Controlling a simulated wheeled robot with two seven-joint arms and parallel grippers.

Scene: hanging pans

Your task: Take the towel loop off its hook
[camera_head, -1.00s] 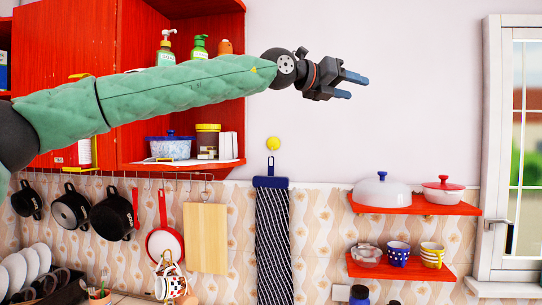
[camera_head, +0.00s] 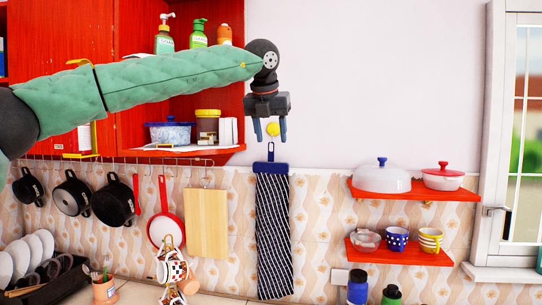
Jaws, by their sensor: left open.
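The towel (camera_head: 273,235) is dark with thin white stripes and hangs flat against the tiled wall. Its blue top band carries a narrow dark loop (camera_head: 270,152) that reaches up to the round yellow hook (camera_head: 272,129) on the wall. My left gripper (camera_head: 270,138) points downward, with its two blue fingers open and apart. In the picture the yellow hook shows between the fingertips, just above the loop. I cannot tell how far the fingers are from the wall. The fingers hold nothing that I can see. My right gripper is not in view.
A red cabinet (camera_head: 60,65) with open shelves is to the left. Pans and a wooden cutting board (camera_head: 207,223) hang from a rail beside the towel. Red shelves (camera_head: 415,190) with pots and cups are to the right. The wall between is bare.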

